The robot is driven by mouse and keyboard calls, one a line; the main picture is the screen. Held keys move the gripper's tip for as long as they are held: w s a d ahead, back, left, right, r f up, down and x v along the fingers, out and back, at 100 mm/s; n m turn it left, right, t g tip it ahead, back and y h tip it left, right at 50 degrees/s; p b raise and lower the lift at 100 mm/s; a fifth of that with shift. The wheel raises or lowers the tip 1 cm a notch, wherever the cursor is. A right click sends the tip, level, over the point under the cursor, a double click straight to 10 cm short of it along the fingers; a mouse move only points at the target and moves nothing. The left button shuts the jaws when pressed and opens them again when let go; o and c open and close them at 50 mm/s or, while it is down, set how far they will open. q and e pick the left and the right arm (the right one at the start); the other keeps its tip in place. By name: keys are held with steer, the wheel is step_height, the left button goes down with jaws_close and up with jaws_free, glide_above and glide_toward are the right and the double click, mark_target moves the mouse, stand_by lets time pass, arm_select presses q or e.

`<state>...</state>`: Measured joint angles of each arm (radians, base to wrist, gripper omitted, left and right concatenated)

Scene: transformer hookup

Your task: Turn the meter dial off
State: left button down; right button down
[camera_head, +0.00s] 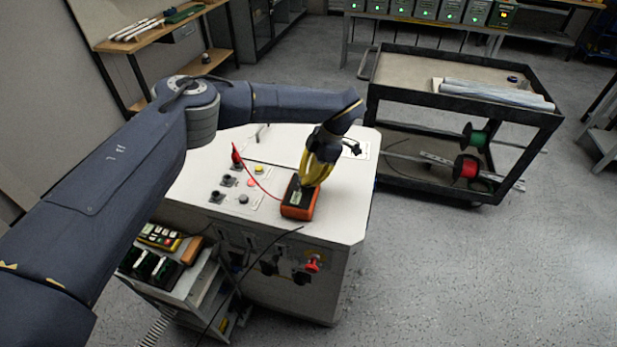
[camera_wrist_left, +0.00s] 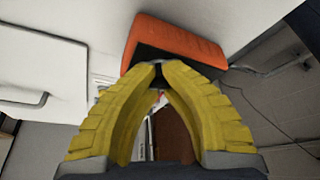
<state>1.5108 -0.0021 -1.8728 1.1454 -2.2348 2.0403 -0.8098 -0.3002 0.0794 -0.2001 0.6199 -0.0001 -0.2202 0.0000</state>
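The meter (camera_head: 298,202) is an orange-cased block with a dark face, sitting on the white top of the cabinet near its front right. My left gripper (camera_head: 305,184) reaches down onto it, its yellow fingers over the meter's face. In the left wrist view the fingertips (camera_wrist_left: 158,70) come close together, with a small dark piece between them, against the dark face of the orange meter (camera_wrist_left: 178,42). That piece appears to be the dial, mostly hidden by the fingers, so its setting cannot be read. My right gripper is in neither view.
A red lead runs from the meter to a red probe (camera_head: 236,153) at the left of the white cabinet top (camera_head: 345,220). Black knobs and coloured buttons (camera_head: 243,199) lie left of the meter. A dark cart (camera_head: 430,70) with wire spools stands behind right.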

arm_select(q)
steer(key=n+g, duration=0.1)
steer(key=n, duration=0.1)
steer(key=n+g, duration=0.1)
steer(key=n, duration=0.2)
steer(key=shift+s+f+h, duration=0.1)
steer(key=shift+s+h, duration=0.05)
steer(key=shift+h, duration=0.25)
steer(key=n, duration=0.2)
steer(key=n+g+h, duration=0.1)
steer(key=n, duration=0.1)
steer(key=shift+s+n+h, duration=0.1)
steer(key=shift+n+h, duration=0.2)
steer(key=shift+n, duration=0.1)
steer(key=n+h, duration=0.1)
steer(key=n, duration=0.3)
steer(key=shift+d+h, duration=0.15)
steer(key=shift+h, duration=0.25)
steer(key=n+h, duration=0.1)
steer(key=n, duration=0.3)
steer(key=shift+d+n, duration=0.15)
steer(key=shift+n, duration=0.15)
steer(key=shift+w+a, duration=0.2)
steer(key=shift+a, duration=0.1)
